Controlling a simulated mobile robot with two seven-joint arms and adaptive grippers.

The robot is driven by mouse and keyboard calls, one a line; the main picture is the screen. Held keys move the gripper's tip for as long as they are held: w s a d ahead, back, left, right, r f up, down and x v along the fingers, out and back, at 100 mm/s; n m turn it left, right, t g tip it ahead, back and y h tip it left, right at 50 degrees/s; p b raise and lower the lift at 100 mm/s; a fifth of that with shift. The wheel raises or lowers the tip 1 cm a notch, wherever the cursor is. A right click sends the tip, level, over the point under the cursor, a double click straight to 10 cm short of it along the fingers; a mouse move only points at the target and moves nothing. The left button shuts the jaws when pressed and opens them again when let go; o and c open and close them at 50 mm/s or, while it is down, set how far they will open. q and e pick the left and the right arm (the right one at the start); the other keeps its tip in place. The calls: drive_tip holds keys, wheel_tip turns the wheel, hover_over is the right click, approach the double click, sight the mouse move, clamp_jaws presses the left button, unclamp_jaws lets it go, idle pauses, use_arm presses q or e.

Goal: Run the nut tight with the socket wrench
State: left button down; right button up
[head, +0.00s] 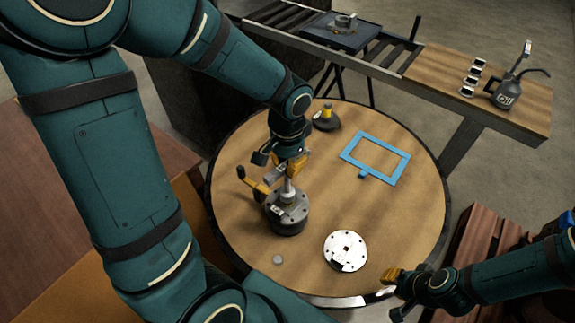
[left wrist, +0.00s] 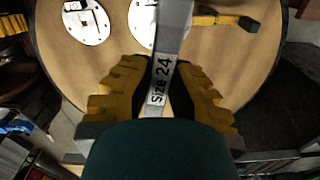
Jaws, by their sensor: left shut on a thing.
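My left gripper (head: 289,168) is shut on the socket wrench (left wrist: 167,65), a grey bar marked "Size 24" that runs up between the ridged yellow fingers in the left wrist view. In the head view the gripper is just above a dark grey round housing (head: 287,220), with a pale shaft (head: 288,192) standing between them. The nut cannot be made out; I cannot tell whether the socket sits on it. My right gripper (head: 394,291) is at the table's front right edge, its fingers apart and nothing seen between them.
A white disc with holes (head: 345,251) and a blue frame (head: 375,158) lie on the round table (head: 410,215). A yellow-handled tool (left wrist: 225,19) is beside the housing. A dark object with a yellow top (head: 326,117) stands at the back. An oil can (head: 506,92) stands on the side bench.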

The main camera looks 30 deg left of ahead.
use_arm(q)
drive_tip(key=n+b, duration=0.1)
drive_tip(key=n, duration=0.3)
drive_tip(key=n+b, duration=0.1)
drive_tip(key=n, duration=0.3)
drive_tip(key=shift+b, duration=0.3)
drive_tip(key=shift+f, duration=0.1)
